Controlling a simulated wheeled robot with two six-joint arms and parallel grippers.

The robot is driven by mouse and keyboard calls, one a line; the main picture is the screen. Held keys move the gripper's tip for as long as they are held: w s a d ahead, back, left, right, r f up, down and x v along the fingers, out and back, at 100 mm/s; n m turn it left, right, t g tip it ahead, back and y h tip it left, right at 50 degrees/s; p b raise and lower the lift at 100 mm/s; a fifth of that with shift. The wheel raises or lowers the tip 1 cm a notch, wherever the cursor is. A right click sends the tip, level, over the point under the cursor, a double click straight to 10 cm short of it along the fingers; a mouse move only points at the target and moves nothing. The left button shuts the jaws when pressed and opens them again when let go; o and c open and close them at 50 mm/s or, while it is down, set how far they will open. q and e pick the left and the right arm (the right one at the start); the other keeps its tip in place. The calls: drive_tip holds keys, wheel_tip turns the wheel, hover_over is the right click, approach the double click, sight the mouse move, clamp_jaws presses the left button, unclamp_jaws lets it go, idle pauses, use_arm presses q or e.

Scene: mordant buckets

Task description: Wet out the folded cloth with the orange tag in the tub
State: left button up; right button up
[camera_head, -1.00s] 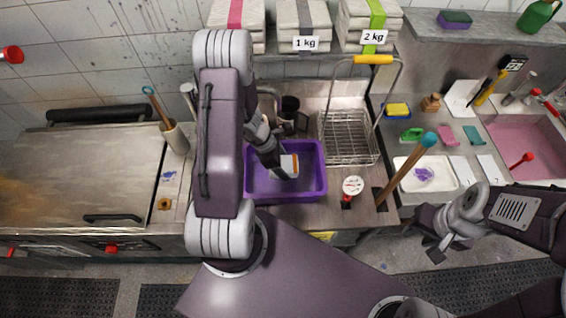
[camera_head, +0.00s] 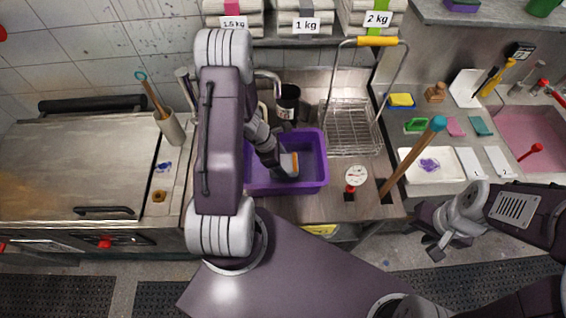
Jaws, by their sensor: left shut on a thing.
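The purple tub (camera_head: 321,165) stands in the middle of the counter. The folded cloth (camera_head: 288,161) is pale with an orange tag (camera_head: 295,162) and is inside the tub. My left gripper (camera_head: 286,171) reaches down into the tub and is shut on the cloth. The cloth's lower part looks grey, and I cannot tell how deep it sits or how much water is there.
A wire basket (camera_head: 350,130) with a yellow handle stands right of the tub. A wooden stick with a blue end (camera_head: 412,158) leans up from the counter. A white tray (camera_head: 447,167), cards and small blocks lie further right. Weight-labelled stacks (camera_head: 302,22) sit on the shelf behind.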

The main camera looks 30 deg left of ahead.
use_arm(q)
drive_tip(key=shift+a, duration=0.4)
drive_tip(key=shift+d+f+b, duration=0.15)
drive_tip(key=shift+d+b, duration=0.35)
drive_tip(key=shift+d, duration=0.1)
drive_tip(key=shift+s+d, duration=0.1)
drive_tip(key=shift+d, duration=0.2)
drive_tip(key=shift+r, duration=0.2)
